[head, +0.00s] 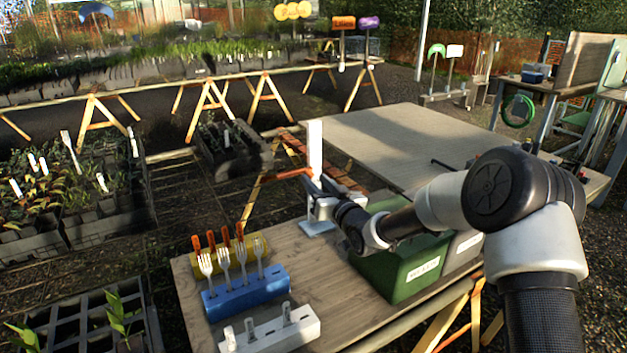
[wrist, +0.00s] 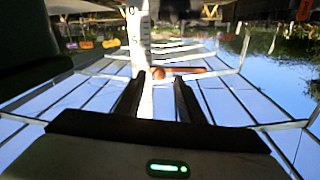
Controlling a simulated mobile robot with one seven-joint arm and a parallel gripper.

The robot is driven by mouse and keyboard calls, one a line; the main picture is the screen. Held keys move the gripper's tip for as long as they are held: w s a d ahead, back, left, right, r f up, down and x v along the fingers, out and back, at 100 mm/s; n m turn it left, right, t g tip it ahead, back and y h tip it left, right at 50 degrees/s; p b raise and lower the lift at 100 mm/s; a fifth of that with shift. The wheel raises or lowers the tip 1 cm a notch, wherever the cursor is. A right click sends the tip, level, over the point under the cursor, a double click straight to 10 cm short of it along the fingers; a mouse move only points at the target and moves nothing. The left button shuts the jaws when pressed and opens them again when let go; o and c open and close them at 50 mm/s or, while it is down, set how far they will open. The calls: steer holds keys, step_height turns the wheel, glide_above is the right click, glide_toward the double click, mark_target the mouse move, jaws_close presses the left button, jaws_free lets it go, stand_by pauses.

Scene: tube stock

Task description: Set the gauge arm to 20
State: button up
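The gauge is a white upright post (head: 315,148) on a white base at the far edge of the wooden table. Its orange-red gauge arm (head: 288,174) sticks out to the left of the post, close to level. In the wrist view the white scale (wrist: 145,45) shows marks and a number that looks like 10. The arm (wrist: 188,71) has a round reddish end (wrist: 158,73) between the fingertip lines. My gripper (wrist: 159,80) is open, its fingers pointing at that end. I cannot tell whether they touch it. The head view partly hides the fingers at the post.
A green bin (head: 400,262) and a grey bin (head: 462,250) stand right of the gauge, under my arm. Yellow (head: 262,247), blue (head: 250,294) and white (head: 290,333) holders with tools stand at the table's front left. Bare wood lies between holders and bins.

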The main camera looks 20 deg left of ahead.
steer(key=shift+x, duration=1.35)
jaws_close()
step_height(320, 180, up, 10)
steer(key=shift+p, duration=0.3)
steer(key=shift+r, duration=0.1)
jaws_free()
steer(key=p+v, duration=0.1)
steer(key=v, duration=1.6)
steer(key=shift+s+d, duration=0.2)
steer(key=shift+d, duration=0.05)
